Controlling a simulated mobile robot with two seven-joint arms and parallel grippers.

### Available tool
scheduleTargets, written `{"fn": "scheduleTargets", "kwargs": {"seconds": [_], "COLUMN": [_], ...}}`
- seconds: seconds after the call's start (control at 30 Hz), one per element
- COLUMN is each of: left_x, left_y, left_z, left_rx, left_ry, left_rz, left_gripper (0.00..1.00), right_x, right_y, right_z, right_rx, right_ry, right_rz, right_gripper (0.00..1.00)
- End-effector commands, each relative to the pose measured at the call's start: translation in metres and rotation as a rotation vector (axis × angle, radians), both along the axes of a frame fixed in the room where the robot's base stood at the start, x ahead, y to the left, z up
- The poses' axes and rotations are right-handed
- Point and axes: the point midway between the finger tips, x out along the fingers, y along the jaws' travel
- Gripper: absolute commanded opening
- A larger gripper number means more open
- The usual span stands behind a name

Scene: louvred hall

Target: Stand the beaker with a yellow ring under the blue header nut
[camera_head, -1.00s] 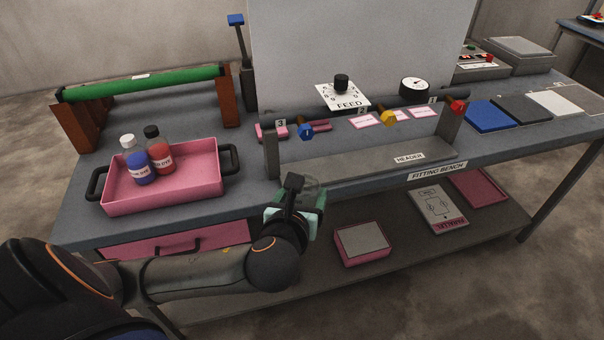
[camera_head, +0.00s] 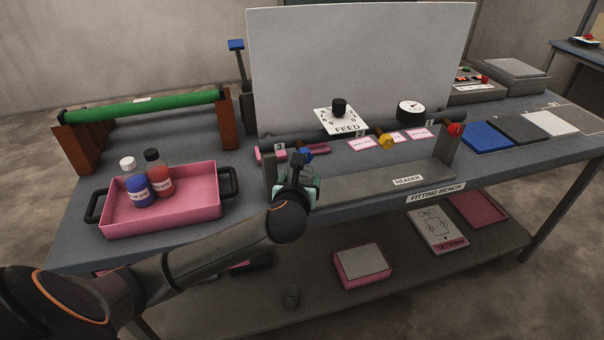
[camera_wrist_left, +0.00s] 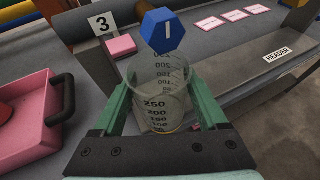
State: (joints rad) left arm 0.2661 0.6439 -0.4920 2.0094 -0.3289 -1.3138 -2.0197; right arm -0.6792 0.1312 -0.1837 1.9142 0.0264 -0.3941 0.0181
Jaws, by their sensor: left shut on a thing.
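My left gripper (camera_head: 297,190) is shut on a clear beaker (camera_wrist_left: 158,98), which stands between its green fingers in the left wrist view. In the head view the gripper hides most of the beaker. The blue header nut (camera_head: 306,154) is on the header pipe, just beyond the gripper; in the left wrist view the blue nut (camera_wrist_left: 162,30) appears just past the beaker's rim. Whether the beaker is directly under the nut I cannot tell. My right gripper is not in view.
The header trough (camera_head: 400,172) runs right from the gripper, with a yellow nut (camera_head: 384,142) and a red nut (camera_head: 455,129) above it. A pink tray (camera_head: 165,217) with two dye bottles stands left.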

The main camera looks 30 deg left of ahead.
Motion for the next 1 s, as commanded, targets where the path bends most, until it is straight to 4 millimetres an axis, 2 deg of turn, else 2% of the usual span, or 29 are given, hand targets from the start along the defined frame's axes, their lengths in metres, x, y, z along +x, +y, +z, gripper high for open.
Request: {"fn": "scheduleTargets", "kwargs": {"seconds": [0.2,0.33,0.73,0.77,0.93,1.0], "left_x": [0.033,0.032,0.031,0.031,0.031,0.031], "left_y": [0.017,0.016,0.016,0.016,0.016,0.016], "left_z": [0.001,-0.014,-0.018,-0.017,-0.017,-0.017], "left_rx": [-0.001,0.000,0.000,-0.001,0.000,0.000], "left_ry": [-0.003,0.001,0.000,0.000,0.000,-0.001], "left_rz": [0.003,0.000,0.000,0.000,0.000,0.000], "left_gripper": [0.12,0.12,0.12,0.79,0.98,1.00], "right_x": [0.000,0.000,0.000,0.000,0.000,0.000], "right_y": [0.000,0.000,0.000,0.000,0.000,0.000], "right_z": [0.000,-0.002,-0.001,-0.001,-0.001,-0.001], "right_rx": [0.000,0.000,0.000,0.001,0.001,0.001], "right_ry": [0.000,0.000,0.000,0.000,0.000,0.000], "right_rz": [0.000,0.000,0.000,0.001,0.001,0.001], "right_gripper": [0.50,0.50,0.50,0.50,0.50,0.50]}}
